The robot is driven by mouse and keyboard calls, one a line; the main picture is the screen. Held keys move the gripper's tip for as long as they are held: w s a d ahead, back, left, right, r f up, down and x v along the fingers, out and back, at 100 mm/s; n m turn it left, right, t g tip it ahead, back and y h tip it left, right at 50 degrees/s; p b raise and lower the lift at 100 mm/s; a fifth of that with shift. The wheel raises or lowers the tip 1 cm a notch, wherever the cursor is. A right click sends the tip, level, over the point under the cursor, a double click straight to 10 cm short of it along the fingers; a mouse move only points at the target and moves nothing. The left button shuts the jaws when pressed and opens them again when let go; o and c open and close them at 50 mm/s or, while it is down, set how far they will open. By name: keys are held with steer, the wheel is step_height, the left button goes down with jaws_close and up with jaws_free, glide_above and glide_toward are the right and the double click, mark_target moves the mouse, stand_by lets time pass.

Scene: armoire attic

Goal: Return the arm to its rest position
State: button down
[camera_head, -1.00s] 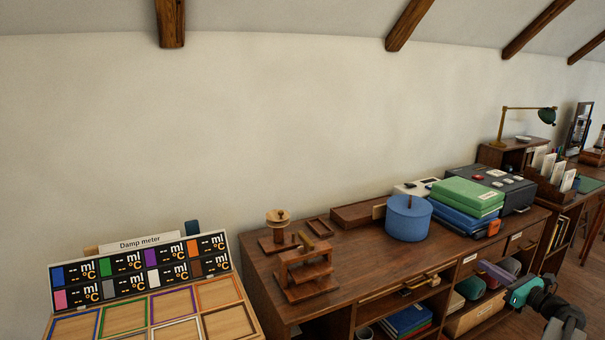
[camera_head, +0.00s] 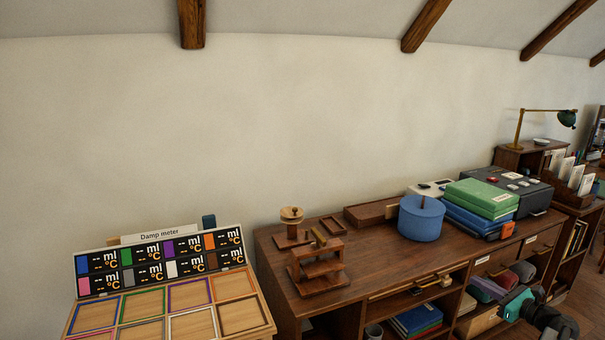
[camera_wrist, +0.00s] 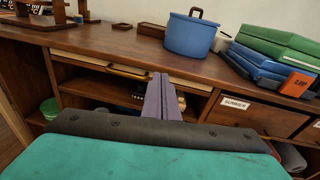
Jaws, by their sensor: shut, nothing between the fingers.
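My gripper (camera_wrist: 160,97) shows in the wrist view with its two grey-purple fingers pressed together and nothing between them. It points at the front of the wooden cabinet (camera_wrist: 125,42), below the blue round pot. In the head view my arm shows at the lower right, in front of the cabinet's open shelves.
On the cabinet top stand a blue pot (camera_head: 421,219), green and blue boxes (camera_head: 481,197), a wooden press (camera_head: 318,268) and a dark machine (camera_head: 518,187). A Damp meter board (camera_head: 160,262) stands at the left. The wall above is clear.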

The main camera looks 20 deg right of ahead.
steer(key=w+a+f+n+g+y+p, duration=0.1)
steer(key=w+a+f+n+g, duration=0.15)
steer(key=a+f, duration=0.6)
steer(key=w+a+f+n+g+y, duration=0.25)
steer(key=a+f+n, duration=0.2)
steer(key=a, duration=0.75)
steer(key=w+a+f+n+g+y+p, duration=0.1)
steer(key=a+f+n+g, duration=0.2)
steer(key=a+f, duration=0.65)
steer(key=s+a+f+n+g+p, duration=0.1)
steer(key=s+a+f+n+g, duration=0.25)
steer(key=a, duration=0.55)
steer(key=s+a+f+n+g, duration=0.3)
steer(key=s+a+f, duration=0.15)
steer(key=a, duration=0.55)
steer(key=s+a+f+n+g+h+p, duration=0.1)
steer(key=s+a+n, duration=0.3)
steer(key=s, duration=0.4)
steer(key=s+a+f+n+g+h+p, duration=0.1)
steer(key=s+a+f+n+g+h, duration=0.2)
steer(key=s+n, duration=0.4)
steer(key=s+a+f+n+g+h+p, duration=0.1)
steer(key=s+a+f+n+g+h, duration=0.2)
steer(key=s, duration=0.7)
steer(key=a+n, duration=0.1)
steer(key=n, duration=0.1)
steer(key=shift+a+f+n, duration=0.2)
steer(key=shift+a+n, duration=0.15)
steer(key=shift+g+h, duration=0.25)
